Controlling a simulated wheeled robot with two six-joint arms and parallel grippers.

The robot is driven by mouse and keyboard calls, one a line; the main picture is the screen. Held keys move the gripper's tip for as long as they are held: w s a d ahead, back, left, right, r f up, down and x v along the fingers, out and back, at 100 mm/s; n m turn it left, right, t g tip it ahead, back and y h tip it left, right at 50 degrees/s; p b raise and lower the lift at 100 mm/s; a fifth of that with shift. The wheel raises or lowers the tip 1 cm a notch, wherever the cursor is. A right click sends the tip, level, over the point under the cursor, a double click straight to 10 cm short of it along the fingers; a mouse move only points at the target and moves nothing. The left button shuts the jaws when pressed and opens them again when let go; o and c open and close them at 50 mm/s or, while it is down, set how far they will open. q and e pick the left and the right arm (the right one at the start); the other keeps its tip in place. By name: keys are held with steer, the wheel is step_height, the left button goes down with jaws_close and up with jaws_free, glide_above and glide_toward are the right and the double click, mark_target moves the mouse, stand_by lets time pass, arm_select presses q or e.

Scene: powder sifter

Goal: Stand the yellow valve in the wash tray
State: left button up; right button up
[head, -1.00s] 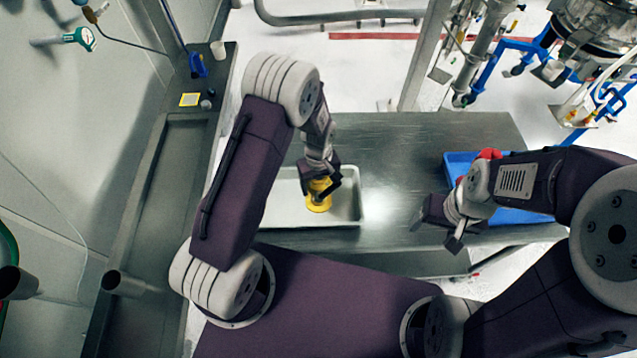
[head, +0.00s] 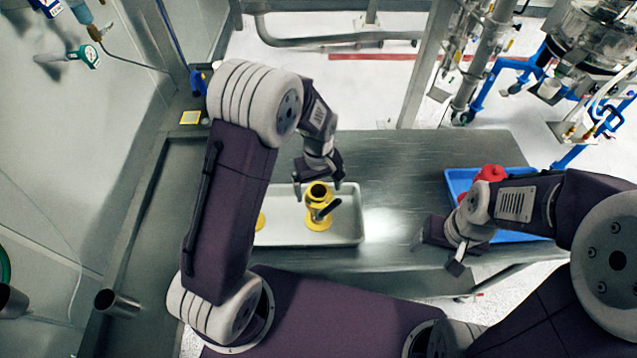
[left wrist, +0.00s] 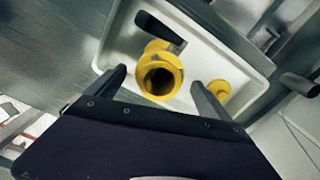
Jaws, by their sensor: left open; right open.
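The yellow valve (head: 318,203) stands upright in the white wash tray (head: 350,228), with its black handle pointing to the right. In the left wrist view, the valve (left wrist: 158,78) shows its round opening towards the camera, and the tray (left wrist: 205,45) lies around it. My left gripper (head: 318,184) is open and empty, just behind and above the valve in the head view. Its two fingers show apart in the left wrist view (left wrist: 155,85). My right gripper (head: 438,250) is open and empty over the right part of the table.
Another yellow part (head: 260,221) lies in the tray, partly hidden by my left arm. A blue tray (head: 460,182) with a red object (head: 490,174) stands on the right of the metal table (head: 400,160). The table between the trays is clear.

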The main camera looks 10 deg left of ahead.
arm_select(q)
step_height(320, 180, up, 4)
steer(key=shift+r, duration=0.25)
steer(key=s+a+m+t, duration=0.1)
steer(key=s+a+m, duration=0.2)
steer(key=s, duration=0.4)
steer(key=s+a+m, duration=0.3)
steer(key=s+m, duration=0.1)
steer(key=s, duration=0.3)
step_height(320, 180, down, 7)
steer(key=b, duration=0.8)
steer(key=shift+w+d, duration=0.2)
steer(key=shift+w, duration=0.25)
